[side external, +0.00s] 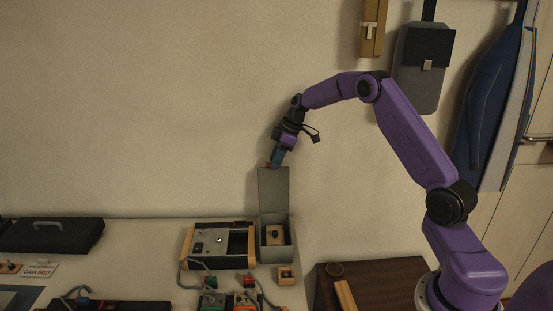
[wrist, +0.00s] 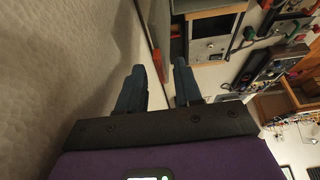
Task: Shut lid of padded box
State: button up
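The grey padded box (side external: 287,253) stands at the right end of the table, against the wall. A wooden piece with a dark knob (side external: 273,234) sits inside it. Its lid (side external: 273,193) stands upright, so the box is open. My gripper (side external: 274,163) is at the lid's top edge, pointing down. In the wrist view my gripper's (wrist: 160,66) two blue fingers are apart. The lid (wrist: 155,30) shows nearly edge-on, running toward the gap between the fingertips. I cannot tell whether a finger touches it.
A wood-sided panel box (side external: 218,246) stands just left of the padded box. A small wooden block (side external: 286,273) lies in front. A black case (side external: 52,235) is at the far left. The wall is close behind the lid; the air above the table is clear.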

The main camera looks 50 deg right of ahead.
grip_shut()
dwell(1.4)
